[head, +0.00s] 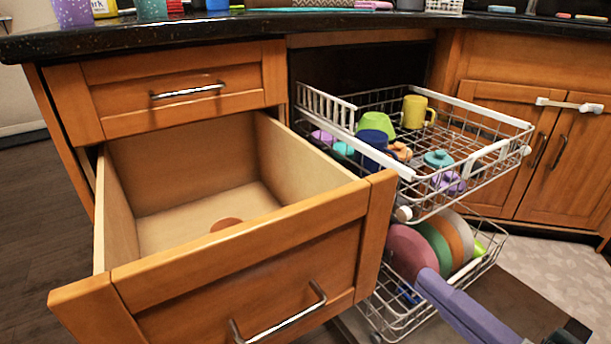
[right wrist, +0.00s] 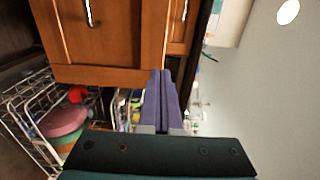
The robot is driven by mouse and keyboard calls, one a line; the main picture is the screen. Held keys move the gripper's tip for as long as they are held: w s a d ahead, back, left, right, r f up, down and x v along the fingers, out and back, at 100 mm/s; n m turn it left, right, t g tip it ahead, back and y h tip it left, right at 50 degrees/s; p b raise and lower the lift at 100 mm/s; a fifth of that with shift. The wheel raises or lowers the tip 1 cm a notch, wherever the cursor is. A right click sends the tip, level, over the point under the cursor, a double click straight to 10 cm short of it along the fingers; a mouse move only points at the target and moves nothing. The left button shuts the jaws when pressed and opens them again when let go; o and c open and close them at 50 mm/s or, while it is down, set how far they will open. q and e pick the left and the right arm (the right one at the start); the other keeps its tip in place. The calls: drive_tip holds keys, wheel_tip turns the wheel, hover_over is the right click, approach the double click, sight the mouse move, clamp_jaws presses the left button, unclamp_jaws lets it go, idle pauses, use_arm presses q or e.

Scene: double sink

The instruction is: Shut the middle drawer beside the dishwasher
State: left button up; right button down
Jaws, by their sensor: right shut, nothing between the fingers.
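The middle drawer (head: 240,255) stands pulled far out at the left of the dishwasher in the head view. Its wooden front has a metal bar handle (head: 280,315), and its pale inside holds one small brown round thing (head: 226,224). My right gripper (head: 430,280) has purple fingers, shut and empty. It is at the lower right, to the right of the drawer front and in front of the lower dish rack. In the right wrist view the shut fingers (right wrist: 165,85) point toward wooden fronts (right wrist: 105,40); contact cannot be told. My left gripper is out of view.
The upper dish rack (head: 480,115), with cups, and the lower rack (head: 480,270), with plates (head: 412,250), are pulled out close to the drawer's right side. The top drawer (head: 180,88) is shut under the black counter (head: 250,28). Dark floor (head: 35,240) is clear at left.

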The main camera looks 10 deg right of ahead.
sight(336, 204)
drive_tip(key=b+x, duration=0.3)
drive_tip(key=x, duration=1)
drive_tip(key=shift+b, duration=0.35)
drive_tip(key=shift+w+a, duration=0.15)
drive_tip(key=shift+w, duration=0.2)
